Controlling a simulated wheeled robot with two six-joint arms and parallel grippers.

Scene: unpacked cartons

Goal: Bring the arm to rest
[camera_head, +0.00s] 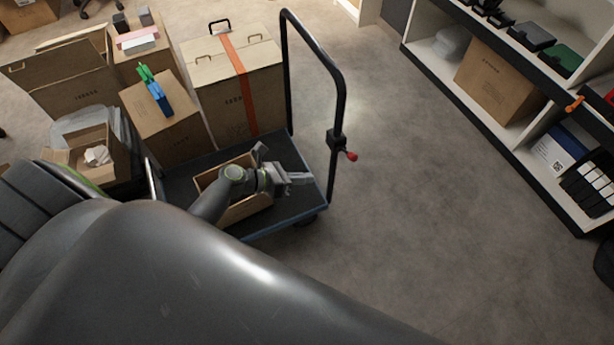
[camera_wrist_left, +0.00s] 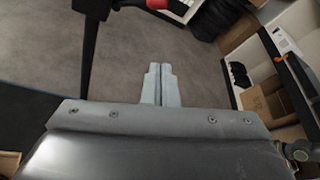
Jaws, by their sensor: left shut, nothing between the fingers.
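My left gripper (camera_head: 300,179) is over the right part of the dark cart (camera_head: 288,212) in the head view, above and beside an open cardboard box. Its fingers also show in the left wrist view (camera_wrist_left: 161,85); they are together with nothing between them. My left arm reaches in from the lower left and hides part of the open box (camera_head: 250,208) and of the cart bed. My right gripper is not in view.
The cart's black handle (camera_head: 341,100) with a red knob (camera_head: 351,156) rises close to the gripper. Shelves (camera_head: 500,125) with boxes are at the right. Bare floor lies between the cart and shelves.

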